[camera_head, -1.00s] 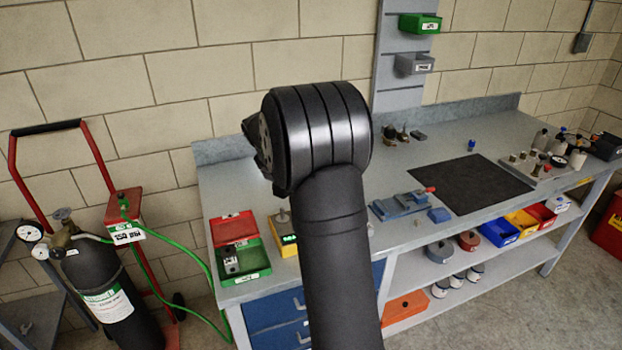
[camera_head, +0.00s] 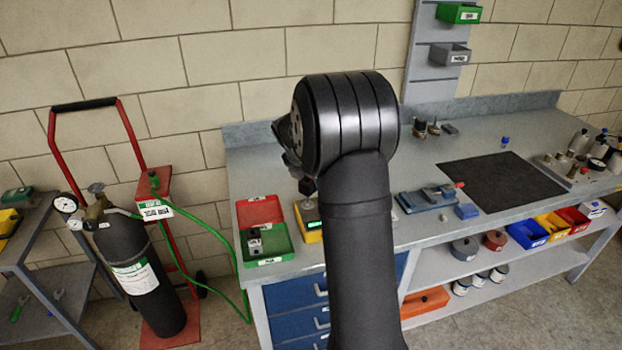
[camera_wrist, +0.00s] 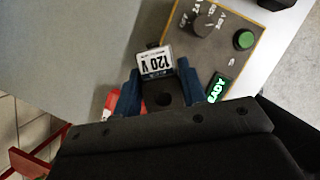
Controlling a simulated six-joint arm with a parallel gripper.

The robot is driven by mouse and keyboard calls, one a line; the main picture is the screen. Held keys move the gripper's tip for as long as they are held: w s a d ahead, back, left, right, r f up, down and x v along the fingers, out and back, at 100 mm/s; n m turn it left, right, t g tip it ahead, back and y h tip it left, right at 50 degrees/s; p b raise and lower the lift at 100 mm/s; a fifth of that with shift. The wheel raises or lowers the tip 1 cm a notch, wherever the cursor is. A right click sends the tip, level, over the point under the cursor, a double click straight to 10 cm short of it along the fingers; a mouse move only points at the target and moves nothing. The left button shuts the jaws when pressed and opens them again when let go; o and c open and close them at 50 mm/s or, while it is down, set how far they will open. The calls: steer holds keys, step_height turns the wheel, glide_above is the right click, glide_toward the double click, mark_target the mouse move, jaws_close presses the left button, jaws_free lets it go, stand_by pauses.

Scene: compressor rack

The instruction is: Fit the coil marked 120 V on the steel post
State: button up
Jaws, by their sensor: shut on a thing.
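In the wrist view, my gripper (camera_wrist: 160,88) is shut on the coil marked 120 V (camera_wrist: 155,62). Its blue fingers lie on both sides of the dark coil, and its white label reads upside down. The coil is beside the yellow-edged test box (camera_wrist: 215,50), as seen in this view. The box has a selector knob, a green button and a lit READY display. In the head view my arm hides most of the gripper, and the box (camera_head: 311,232) shows partly behind the arm. I cannot make out the steel post clearly in the current views.
An open green case (camera_head: 268,262) with a red lid and dark parts inside is left of the box. A blue vise (camera_head: 425,200) and black mat (camera_head: 495,185) lie to the right. A gas cylinder (camera_head: 135,260) on a red cart stands left of the bench.

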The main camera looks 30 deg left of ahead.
steer(key=shift+f, duration=0.3)
steer(key=shift+f, duration=0.35)
steer(key=shift+f, duration=0.1)
stand_by(0.3)
steer(key=shift+f, duration=1.25)
steer(key=shift+f, duration=0.4)
steer(key=o, duration=1.2)
steer(key=shift+c, duration=0.2)
steer(key=shift+o, duration=0.5)
